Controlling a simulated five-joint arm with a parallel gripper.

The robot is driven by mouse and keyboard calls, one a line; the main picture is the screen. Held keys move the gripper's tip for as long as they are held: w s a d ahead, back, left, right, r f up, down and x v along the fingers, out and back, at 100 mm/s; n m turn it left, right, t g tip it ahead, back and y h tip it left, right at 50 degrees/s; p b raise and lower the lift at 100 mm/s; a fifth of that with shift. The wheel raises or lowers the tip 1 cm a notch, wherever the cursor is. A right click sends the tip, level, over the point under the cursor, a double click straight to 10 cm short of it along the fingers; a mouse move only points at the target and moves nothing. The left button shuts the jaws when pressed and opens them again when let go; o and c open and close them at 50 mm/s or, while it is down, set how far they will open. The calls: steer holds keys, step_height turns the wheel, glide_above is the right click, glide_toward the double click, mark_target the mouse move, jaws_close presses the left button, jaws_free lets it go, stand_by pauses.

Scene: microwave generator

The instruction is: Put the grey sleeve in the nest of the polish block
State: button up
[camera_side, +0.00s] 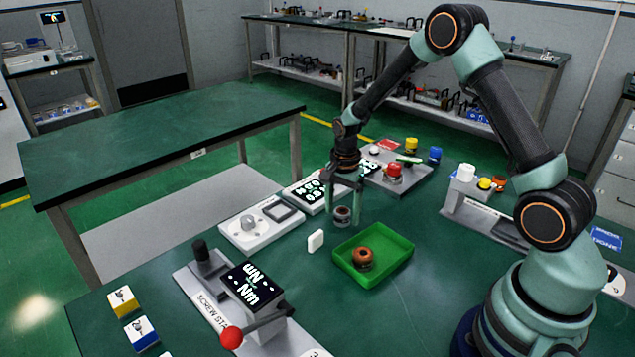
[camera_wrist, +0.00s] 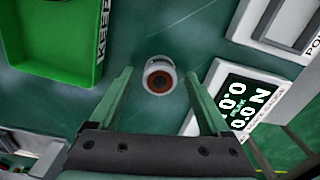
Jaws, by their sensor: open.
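A green tray (camera_side: 398,252) holding a copper-brown ring (camera_side: 363,258) stands right of the sleeve. A screw station with a red-balled lever (camera_side: 232,338) is in front. A lit display (camera_side: 308,190) stands behind.

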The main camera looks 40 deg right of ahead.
step_height(320, 180, up, 10)
step_height(320, 180, up, 10)
steer(key=n+t, duration=0.2)
steer(key=n, duration=0.5)
glide_above(342, 211)
steer(key=s+a, duration=0.4)
steer(key=s, duration=0.1)
steer(key=s+a+r+n+t, duration=0.3)
steer(key=s+a+r+n, duration=0.1)
steer(key=s+n, duration=0.4)
steer(key=shift+s, duration=0.55)
steer(key=shift+o, duration=0.4)
steer(key=shift+s+a+f+n+t, duration=0.15)
steer(key=shift+s+a+n+t, duration=0.25)
steer(key=shift+n, duration=0.3)
steer(key=shift+d, duration=0.15)
